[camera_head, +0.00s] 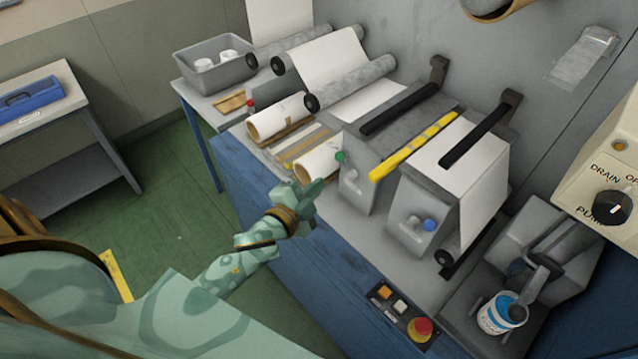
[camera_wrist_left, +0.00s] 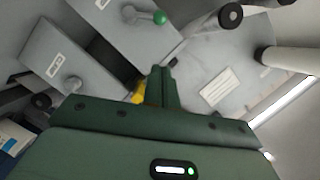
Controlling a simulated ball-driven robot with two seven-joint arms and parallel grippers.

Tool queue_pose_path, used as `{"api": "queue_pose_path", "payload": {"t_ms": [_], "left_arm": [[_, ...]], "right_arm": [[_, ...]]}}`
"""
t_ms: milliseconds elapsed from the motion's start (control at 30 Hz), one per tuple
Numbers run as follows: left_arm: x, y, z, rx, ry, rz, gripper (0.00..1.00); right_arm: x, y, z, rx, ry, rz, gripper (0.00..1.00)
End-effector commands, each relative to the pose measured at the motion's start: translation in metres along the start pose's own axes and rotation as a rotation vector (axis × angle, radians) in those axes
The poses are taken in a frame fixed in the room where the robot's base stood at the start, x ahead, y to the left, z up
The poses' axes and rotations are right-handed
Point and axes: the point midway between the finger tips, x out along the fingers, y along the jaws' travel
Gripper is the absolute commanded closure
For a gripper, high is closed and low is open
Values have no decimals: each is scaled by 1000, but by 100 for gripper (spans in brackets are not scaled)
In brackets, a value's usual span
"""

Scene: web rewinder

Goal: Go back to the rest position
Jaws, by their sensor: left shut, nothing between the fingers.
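My left gripper (camera_head: 306,196) is over the front edge of the rewinder, just left of the block with the green-knobbed lever (camera_head: 341,157). In the left wrist view its fingers (camera_wrist_left: 161,88) are shut together with nothing between them. The green knob (camera_wrist_left: 159,17) shows beyond the fingers in that view. The rewinder's blue front (camera_head: 290,245) lies under and beside the arm. My right gripper does not show in either view.
Paper rolls (camera_head: 277,116) lie behind the gripper. A yellow bar (camera_head: 415,147) crosses the blocks. A blue-knobbed lever (camera_head: 429,225), a red button (camera_head: 421,328) and a white-blue can (camera_head: 500,313) stand to the right. Green floor (camera_head: 170,210) is open at left, beside a side table (camera_head: 70,125).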

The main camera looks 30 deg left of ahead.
Motion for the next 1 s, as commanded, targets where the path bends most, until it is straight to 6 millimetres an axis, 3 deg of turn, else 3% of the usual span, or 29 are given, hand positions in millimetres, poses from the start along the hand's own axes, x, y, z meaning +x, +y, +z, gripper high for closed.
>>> {"api": "queue_pose_path", "payload": {"t_ms": [433,533,667,767,867,1000], "left_arm": [[0,1,0,-28,-1,2,100],[0,26,21,-96,-48,56,100],[-11,100,78,-223,-186,187,100],[-36,176,131,-328,-325,300,100],[-72,249,178,-421,-471,402,100],[-142,345,234,-531,-684,530,100]], "right_arm": [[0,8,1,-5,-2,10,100],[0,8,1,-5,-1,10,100],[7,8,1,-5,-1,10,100],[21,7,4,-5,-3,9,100],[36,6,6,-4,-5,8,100],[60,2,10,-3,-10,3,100]]}}
